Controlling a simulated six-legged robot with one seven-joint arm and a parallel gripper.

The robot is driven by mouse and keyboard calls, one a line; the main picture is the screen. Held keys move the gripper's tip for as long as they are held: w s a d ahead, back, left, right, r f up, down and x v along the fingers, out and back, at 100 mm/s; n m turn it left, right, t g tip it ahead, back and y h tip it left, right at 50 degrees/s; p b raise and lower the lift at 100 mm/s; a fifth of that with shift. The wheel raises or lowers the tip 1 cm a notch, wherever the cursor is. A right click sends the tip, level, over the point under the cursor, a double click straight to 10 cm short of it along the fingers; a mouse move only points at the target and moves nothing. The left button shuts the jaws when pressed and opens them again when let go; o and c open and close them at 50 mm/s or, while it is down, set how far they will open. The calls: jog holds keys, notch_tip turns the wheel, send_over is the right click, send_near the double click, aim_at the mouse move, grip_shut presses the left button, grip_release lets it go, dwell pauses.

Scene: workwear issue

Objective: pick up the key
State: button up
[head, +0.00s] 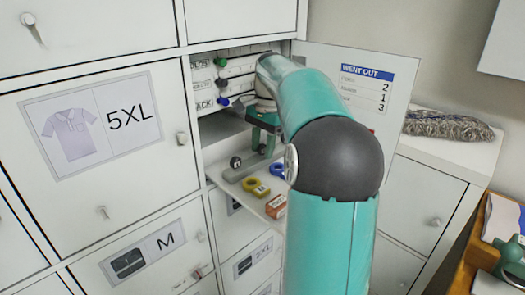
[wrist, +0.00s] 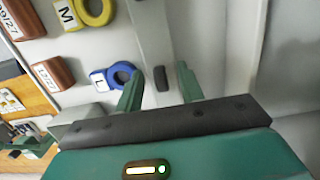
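My gripper (wrist: 160,88) is open, its two green fingers apart with nothing held between them. In the head view my gripper (head: 263,138) reaches into the open compartment, over its shelf. A pale grey bar (wrist: 152,35) runs between and beyond the fingers in the wrist view, with a small dark oval piece (wrist: 161,78) on it. I cannot tell whether they touch the fingers. The bar also lies on the shelf in the head view (head: 250,168). I cannot make out a key for certain in either view; my arm hides part of the compartment.
A blue ring tag marked L (wrist: 122,76), a yellow ring tag marked M (wrist: 95,12) and brown blocks (wrist: 53,73) lie beside the bar. The open door (head: 350,62) stands right of my arm.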

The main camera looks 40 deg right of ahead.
aim_at(261, 145)
jog(key=shift+w, duration=0.1)
jog(key=shift+c, duration=0.5)
grip_shut()
jog(key=shift+r, duration=0.45)
notch_tip(261, 145, up, 2)
jog(key=shift+r, duration=0.15)
jog(key=s+a+r, duration=0.8)
jog(key=s+r, duration=0.1)
jog(key=s, duration=0.2)
jog(key=shift+s+r, duration=0.2)
jog(key=shift+r, duration=0.2)
